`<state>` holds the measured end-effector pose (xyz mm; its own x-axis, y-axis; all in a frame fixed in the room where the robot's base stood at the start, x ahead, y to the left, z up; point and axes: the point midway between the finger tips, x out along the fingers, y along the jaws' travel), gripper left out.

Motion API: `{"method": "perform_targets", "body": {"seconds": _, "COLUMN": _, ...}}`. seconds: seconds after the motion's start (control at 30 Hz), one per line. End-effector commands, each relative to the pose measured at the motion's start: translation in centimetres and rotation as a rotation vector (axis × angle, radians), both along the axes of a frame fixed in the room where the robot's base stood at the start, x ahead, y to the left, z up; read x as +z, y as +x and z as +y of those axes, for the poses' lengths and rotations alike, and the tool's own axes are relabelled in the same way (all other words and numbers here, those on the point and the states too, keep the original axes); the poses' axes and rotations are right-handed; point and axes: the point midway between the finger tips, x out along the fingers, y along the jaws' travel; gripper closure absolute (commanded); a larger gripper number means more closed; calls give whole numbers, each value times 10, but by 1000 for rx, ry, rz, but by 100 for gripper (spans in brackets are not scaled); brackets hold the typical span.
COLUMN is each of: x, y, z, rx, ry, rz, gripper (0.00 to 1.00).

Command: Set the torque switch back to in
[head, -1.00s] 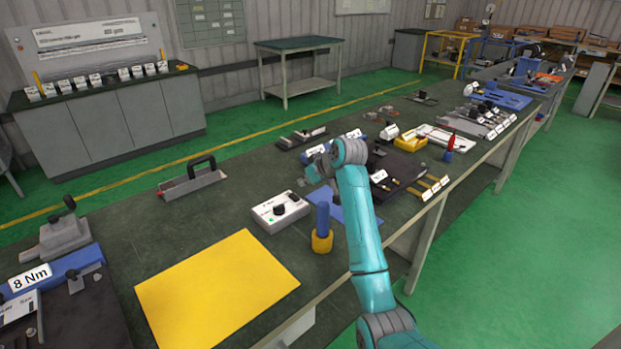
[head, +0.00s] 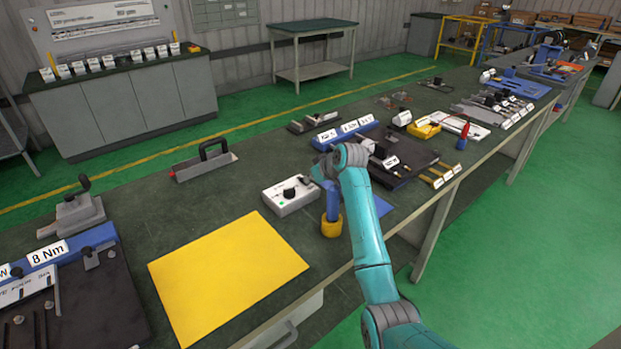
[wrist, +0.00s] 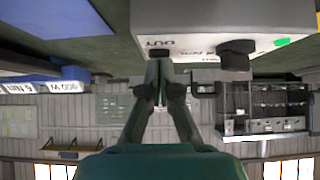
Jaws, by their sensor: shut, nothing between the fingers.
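The white control box (head: 291,196) stands on the bench just beyond the yellow sheet. It has a black round knob (head: 289,193), a green spot and a smaller black switch (head: 304,180) at its right end. In the wrist view, which is upside down, the box (wrist: 225,18) shows the word OUT beside the small black switch (wrist: 159,50). My gripper (wrist: 160,66) is shut and empty, its fingertips right at this switch; whether they touch cannot be told. The knob (wrist: 235,55) is to the right there. In the head view my gripper is mostly hidden.
A blue post on a yellow base (head: 331,226) stands close beside the box and my arm. The yellow sheet (head: 226,278) lies in front. A dark tool tray (head: 407,158) lies to the right. The bench left of the box is mostly clear.

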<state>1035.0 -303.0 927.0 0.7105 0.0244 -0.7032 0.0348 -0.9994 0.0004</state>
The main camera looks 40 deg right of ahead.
Motion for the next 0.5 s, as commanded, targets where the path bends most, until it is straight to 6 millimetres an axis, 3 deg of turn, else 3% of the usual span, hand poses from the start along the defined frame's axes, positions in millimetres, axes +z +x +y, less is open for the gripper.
{"method": "perform_targets", "body": {"seconds": 0.1, "x": -8, "y": -2, "z": 0, "rx": 0, "ry": 4, "rz": -45, "gripper": 100}}
{"method": "perform_targets", "body": {"seconds": 0.5, "x": -2, "y": -1, "z": 0, "rx": 1, "ry": 2, "rz": -47, "gripper": 100}}
